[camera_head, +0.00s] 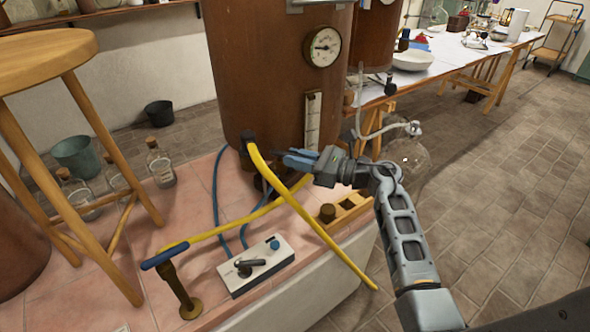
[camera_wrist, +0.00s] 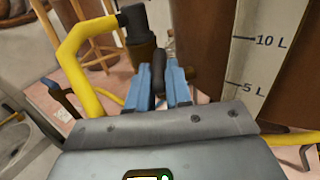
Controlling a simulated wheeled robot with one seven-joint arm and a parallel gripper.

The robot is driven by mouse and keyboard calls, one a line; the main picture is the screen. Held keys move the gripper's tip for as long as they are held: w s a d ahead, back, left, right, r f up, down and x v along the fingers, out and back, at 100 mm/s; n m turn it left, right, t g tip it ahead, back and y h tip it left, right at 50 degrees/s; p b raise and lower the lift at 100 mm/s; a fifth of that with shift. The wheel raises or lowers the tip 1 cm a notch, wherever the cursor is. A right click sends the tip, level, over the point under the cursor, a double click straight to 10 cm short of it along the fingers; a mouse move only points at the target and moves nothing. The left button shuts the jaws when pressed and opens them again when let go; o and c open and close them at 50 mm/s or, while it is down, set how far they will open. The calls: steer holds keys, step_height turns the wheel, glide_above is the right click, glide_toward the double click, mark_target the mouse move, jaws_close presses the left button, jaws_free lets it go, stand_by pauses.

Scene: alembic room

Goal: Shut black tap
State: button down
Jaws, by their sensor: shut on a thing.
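My gripper (camera_head: 292,157) is at the lower front of a large brown vessel (camera_head: 265,70). In the wrist view its two blue fingers (camera_wrist: 162,78) are closed on a short black rounded handle (camera_wrist: 160,66), which appears to be the black tap's. Close by to the left, a dark fitting (camera_wrist: 140,45) joins a yellow hose (camera_wrist: 75,60). In the head view a black fitting (camera_head: 248,137) shows on the vessel, with the yellow hose (camera_head: 270,172) running from it. The gripped handle is hard to make out there, and the fingers cover part of the area.
A white box (camera_head: 255,270) with a black lever and blue knob sits on the pink tiled ledge (camera_head: 205,300). A brass post (camera_head: 180,290), blue hoses (camera_head: 217,205) and a wooden rack (camera_head: 345,212) are nearby. A glass flask (camera_head: 412,160) stands right of my arm. A stool (camera_head: 50,45) is left.

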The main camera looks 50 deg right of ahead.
steer(key=shift+w+d+n+g+y+b, duration=0.15)
steer(key=shift+d+n+g+y+b, duration=0.15)
steer(key=shift+n+g+y+b, duration=0.65)
steer(key=shift+w+d+n+g+y+b, duration=0.25)
steer(key=shift+n+y+b, duration=0.4)
steer(key=shift+y+b, duration=0.8)
steer(key=shift+w+d+n+g+y+b, duration=0.1)
steer(key=shift+d+n+g+y+b, duration=0.35)
steer(key=shift+n+y+b, duration=0.7)
steer(key=shift+a+m+b, duration=0.15)
steer(key=shift+m+b, duration=0.1)
steer(key=shift+b, duration=0.05)
steer(key=c, duration=1.1)
jaws_free()
steer(key=shift+o, duration=0.2)
steer(key=shift+r, duration=0.1)
